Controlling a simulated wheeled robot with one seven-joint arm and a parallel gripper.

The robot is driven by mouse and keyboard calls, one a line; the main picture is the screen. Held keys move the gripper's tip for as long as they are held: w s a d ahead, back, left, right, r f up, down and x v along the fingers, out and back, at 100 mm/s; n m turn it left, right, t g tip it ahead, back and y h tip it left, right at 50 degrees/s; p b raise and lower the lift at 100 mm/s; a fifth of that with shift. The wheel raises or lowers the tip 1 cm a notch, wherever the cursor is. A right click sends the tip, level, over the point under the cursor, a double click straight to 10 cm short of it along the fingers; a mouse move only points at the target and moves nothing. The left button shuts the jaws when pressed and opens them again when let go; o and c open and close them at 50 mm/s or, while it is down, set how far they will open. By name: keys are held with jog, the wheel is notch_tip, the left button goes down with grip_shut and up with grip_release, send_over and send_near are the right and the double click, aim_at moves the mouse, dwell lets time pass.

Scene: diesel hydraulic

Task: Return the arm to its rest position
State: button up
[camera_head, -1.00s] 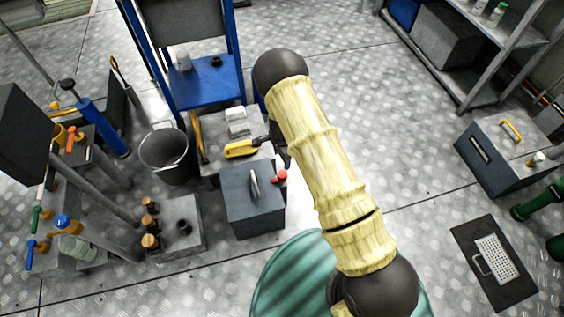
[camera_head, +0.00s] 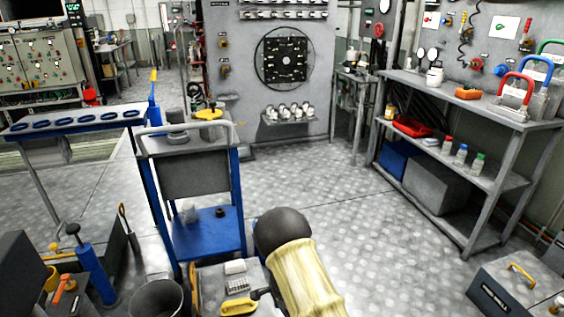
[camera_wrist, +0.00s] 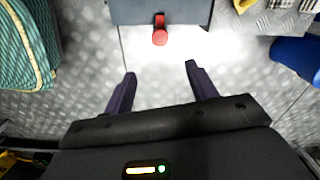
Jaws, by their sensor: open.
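My gripper (camera_wrist: 160,90) shows in the wrist view with its two dark fingers spread apart and nothing between them. It is open above the bare metal floor. A red knob (camera_wrist: 160,32) on the edge of a dark grey box (camera_wrist: 185,12) lies beyond the fingertips, apart from them. In the head view my arm reaches up from the bottom centre, and its gripper end is hidden.
A blue cart (camera_head: 205,240) stands left of my arm. A bucket (camera_head: 157,298), a blue jack (camera_head: 90,265) and a yellow-handled tool (camera_head: 238,306) are at lower left. A grey shelf (camera_head: 470,110) and a toolbox (camera_head: 510,292) are at right. The centre-right floor is clear.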

jog(key=s+d+r+n+t, duration=0.1)
jog(key=s+d+r+n, duration=0.25)
jog(key=r, duration=0.45)
jog(key=s+d+r+n, duration=0.2)
jog(key=s+d+r, duration=0.15)
jog(key=r, duration=0.35)
jog(key=s+d+r+n+t, duration=0.1)
jog(key=s+d+r+n, duration=0.25)
jog(key=r, duration=0.45)
jog(key=s+d+r+n, duration=0.3)
jog(key=s+d+r, duration=0.15)
jog(key=s, duration=0.35)
notch_tip(320, 180, up, 31)
jog(key=p, duration=3)
jog(key=shift+s+t, duration=0.3)
jog(key=shift+f, duration=0.1)
